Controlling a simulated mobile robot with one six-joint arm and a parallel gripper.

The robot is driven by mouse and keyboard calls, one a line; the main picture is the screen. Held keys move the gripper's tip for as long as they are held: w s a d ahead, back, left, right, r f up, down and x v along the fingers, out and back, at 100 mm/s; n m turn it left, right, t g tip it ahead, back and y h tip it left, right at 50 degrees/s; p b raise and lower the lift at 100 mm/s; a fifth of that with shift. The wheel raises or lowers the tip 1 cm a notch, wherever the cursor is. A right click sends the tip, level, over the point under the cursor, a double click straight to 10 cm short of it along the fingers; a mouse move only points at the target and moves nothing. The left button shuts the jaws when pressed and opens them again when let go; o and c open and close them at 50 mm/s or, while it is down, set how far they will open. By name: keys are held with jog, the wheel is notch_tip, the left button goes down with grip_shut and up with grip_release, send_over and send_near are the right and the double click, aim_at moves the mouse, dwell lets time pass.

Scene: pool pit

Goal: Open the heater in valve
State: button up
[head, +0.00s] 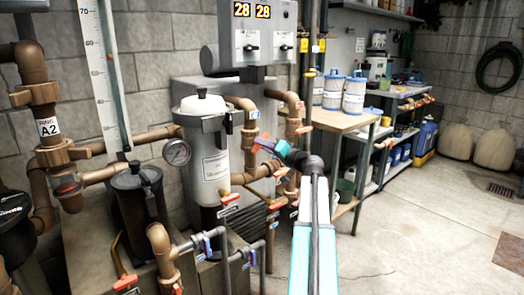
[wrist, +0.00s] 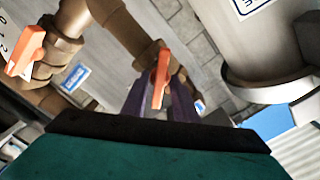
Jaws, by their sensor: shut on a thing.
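My gripper (head: 263,146) is at the end of my arm, in front of the brown pipes right of the white filter housing. In the wrist view its two dark purple fingers (wrist: 158,104) are shut on an orange valve handle (wrist: 161,76), which hangs downward from a brown valve body. The same handle seems to show as a small red-orange piece at the fingertips in the head view (head: 257,149). No readable label shows whether it is the heater in valve. The fingers partly hide the handle's lower end.
Another orange handle (wrist: 27,50) with a blue tag (wrist: 75,78) is at the left in the wrist view. The filter housing (head: 205,150), gauge (head: 177,152) and several pipes crowd the left. A wooden bench (head: 342,121) stands behind right. The right floor (head: 420,220) is clear.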

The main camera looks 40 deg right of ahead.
jog(key=shift+f+n+b, duration=0.3)
jog(key=shift+n+b, duration=0.9)
jog(key=shift+b, duration=1.05)
jog(key=shift+s+b, duration=0.1)
jog(key=shift+b, duration=0.2)
grip_shut()
jog(key=shift+n+b, duration=0.6)
jog(key=shift+b, duration=0.1)
jog(key=shift+r+n+b, duration=0.1)
jog(key=shift+n+b, duration=0.6)
jog(key=shift+b, duration=0.55)
jog(key=n+b, duration=0.3)
jog(key=b, duration=0.2)
jog(key=shift+r+b, duration=0.15)
jog(key=shift+b, duration=0.25)
jog(key=shift+n+b, duration=0.7)
jog(key=shift+b, duration=0.3)
jog(key=shift+r+n+b, duration=0.15)
jog(key=shift+n+b, duration=0.25)
jog(key=shift+b, duration=0.15)
